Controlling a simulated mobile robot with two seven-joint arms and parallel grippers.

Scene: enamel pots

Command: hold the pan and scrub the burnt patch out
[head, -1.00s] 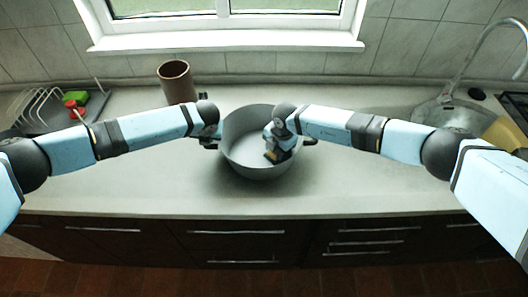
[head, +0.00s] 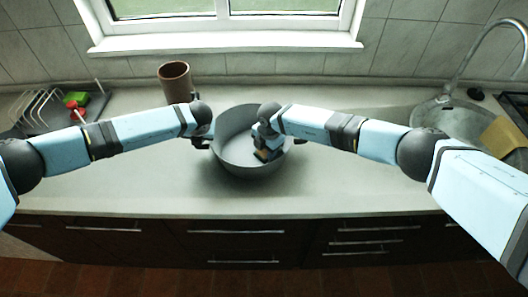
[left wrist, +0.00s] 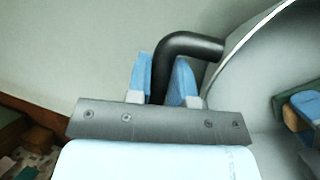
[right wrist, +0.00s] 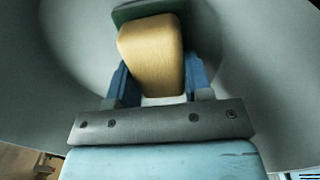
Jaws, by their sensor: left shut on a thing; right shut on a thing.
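The grey pan (head: 228,157) stands upright on the counter in the middle of the head view. My left gripper (head: 203,140) is shut on its left handle, and the left wrist view shows the dark bent handle (left wrist: 192,42) between the blue fingers. My right gripper (head: 266,147) reaches down inside the pan, shut on a sponge (right wrist: 151,58). The sponge is yellow with a green scouring face turned away from the wrist, against or close to the pan's inside. I cannot make out a burnt patch; the arm and sponge hide part of the pan floor.
A brown cylinder pot (head: 174,78) stands behind my left arm. A dish rack (head: 36,108) with a red and a green item is at the left. The sink (head: 440,112) and tap (head: 462,70) are at the right. The counter in front of the pan is clear.

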